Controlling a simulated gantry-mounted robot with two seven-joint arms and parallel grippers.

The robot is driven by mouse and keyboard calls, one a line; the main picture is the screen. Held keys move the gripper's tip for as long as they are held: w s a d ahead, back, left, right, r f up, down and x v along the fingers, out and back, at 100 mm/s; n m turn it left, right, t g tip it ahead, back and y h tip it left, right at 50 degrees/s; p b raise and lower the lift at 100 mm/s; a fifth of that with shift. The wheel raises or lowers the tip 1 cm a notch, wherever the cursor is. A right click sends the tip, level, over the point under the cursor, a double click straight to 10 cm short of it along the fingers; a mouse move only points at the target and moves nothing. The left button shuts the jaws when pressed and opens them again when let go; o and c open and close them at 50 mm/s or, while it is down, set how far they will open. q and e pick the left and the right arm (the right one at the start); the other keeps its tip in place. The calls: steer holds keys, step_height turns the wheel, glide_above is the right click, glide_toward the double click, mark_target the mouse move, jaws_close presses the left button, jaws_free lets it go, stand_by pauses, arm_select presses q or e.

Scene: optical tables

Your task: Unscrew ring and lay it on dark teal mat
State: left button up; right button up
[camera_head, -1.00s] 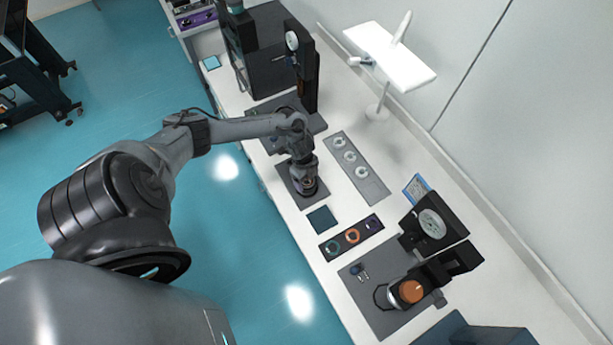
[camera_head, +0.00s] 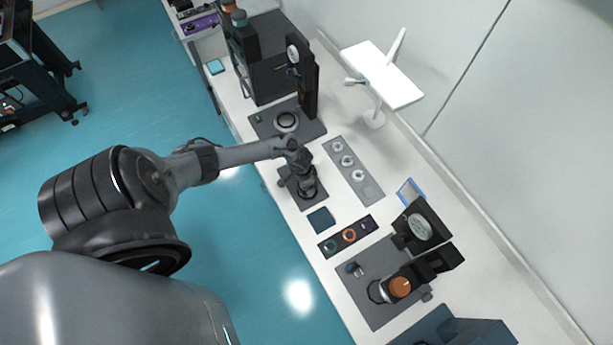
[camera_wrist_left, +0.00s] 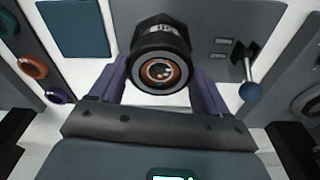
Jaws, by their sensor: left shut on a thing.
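My left gripper (camera_head: 306,188) is over a small dark grey plate (camera_head: 319,203) and hides most of what stands there. In the left wrist view its two purple fingers (camera_wrist_left: 160,78) are shut on both sides of a black ring (camera_wrist_left: 137,73) at the front of a dark barrel with an orange-rimmed lens (camera_wrist_left: 164,72) inside. I cannot tell whether the ring is loose from the barrel. The dark teal mat (camera_head: 321,219) lies bare on the white table, just below the plate; it also shows at the upper left of the wrist view (camera_wrist_left: 75,27). My right gripper is not in view.
A dark tray with coloured rings (camera_head: 362,223) lies beyond the mat. A grey strip with several pale rings (camera_head: 370,189) is to the right. A small lever with a blue knob (camera_wrist_left: 250,91) stands close to the gripper. Black instruments stand at both ends.

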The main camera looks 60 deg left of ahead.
arm_select(q)
steer(key=n, duration=0.3)
steer(key=shift+a, duration=0.1)
steer(key=o, duration=1)
steer(key=shift+w+a, duration=0.1)
steer(key=shift+c, duration=0.2)
steer(key=m+b, duration=0.1)
steer(key=m, duration=0.3)
steer(key=shift+m+b, duration=0.45)
steer(key=shift+m, duration=0.65)
steer(key=m+b, duration=0.2)
steer(key=m, duration=0.2)
steer(key=m+h+b, duration=0.1)
steer(key=m+b, duration=0.1)
steer(key=m, duration=0.3)
steer(key=shift+f+g, duration=0.1)
steer(key=shift+g, duration=0.3)
steer(key=m+b, duration=0.1)
steer(key=m, duration=0.2)
steer(key=shift+r+b, duration=0.2)
steer(key=shift+b, duration=0.1)
